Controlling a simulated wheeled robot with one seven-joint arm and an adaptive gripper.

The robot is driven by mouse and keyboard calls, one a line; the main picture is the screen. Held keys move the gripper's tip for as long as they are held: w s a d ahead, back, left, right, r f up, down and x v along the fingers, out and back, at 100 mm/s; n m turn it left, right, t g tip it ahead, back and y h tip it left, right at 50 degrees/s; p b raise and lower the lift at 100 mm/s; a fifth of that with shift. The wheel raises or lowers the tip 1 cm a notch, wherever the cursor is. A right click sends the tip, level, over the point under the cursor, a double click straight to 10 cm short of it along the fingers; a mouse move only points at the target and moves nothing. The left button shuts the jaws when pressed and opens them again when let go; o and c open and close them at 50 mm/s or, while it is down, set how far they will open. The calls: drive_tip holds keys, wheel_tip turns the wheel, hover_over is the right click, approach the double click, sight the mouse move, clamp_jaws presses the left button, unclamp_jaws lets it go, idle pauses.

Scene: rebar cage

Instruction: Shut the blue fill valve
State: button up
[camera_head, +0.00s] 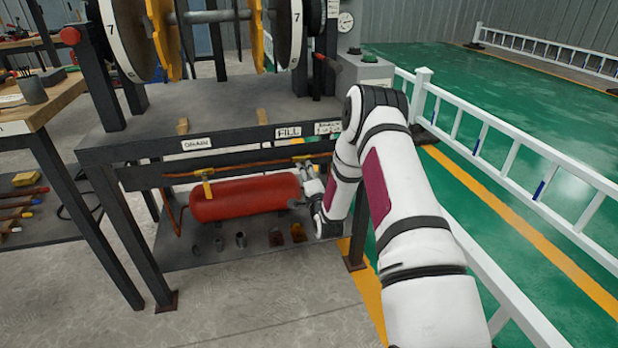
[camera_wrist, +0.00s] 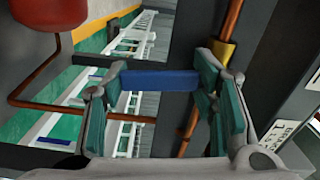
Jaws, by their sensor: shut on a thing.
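The blue fill valve handle (camera_wrist: 158,79) shows in the wrist view as a flat blue bar between my two fingers. It lies roughly crosswise to the copper pipe (camera_wrist: 232,20), which carries a yellow fitting (camera_wrist: 225,52). My gripper (camera_wrist: 160,76) is shut on the handle, with a finger at each end of the visible bar. The join between handle and fitting is hidden by the right finger. In the head view my gripper (camera_head: 306,182) is below the FILL label (camera_head: 288,132), at the right end of the red tank (camera_head: 240,199). The blue handle cannot be made out there.
A yellow valve (camera_head: 207,188) hangs from the pipe under the DRAIN label (camera_head: 197,144). The dark bench frame (camera_head: 110,220) and its lower shelf surround the tank. Several small cups stand on that shelf. A white railing (camera_head: 520,150) runs along the right.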

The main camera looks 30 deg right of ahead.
drive_tip(key=shift+w+a+m+b, duration=0.15)
drive_tip(key=shift+a+m+b, duration=0.2)
drive_tip(key=shift+m, duration=0.45)
drive_tip(key=shift+a, duration=0.1)
drive_tip(key=o, duration=1.7)
drive_tip(key=v, duration=1.2)
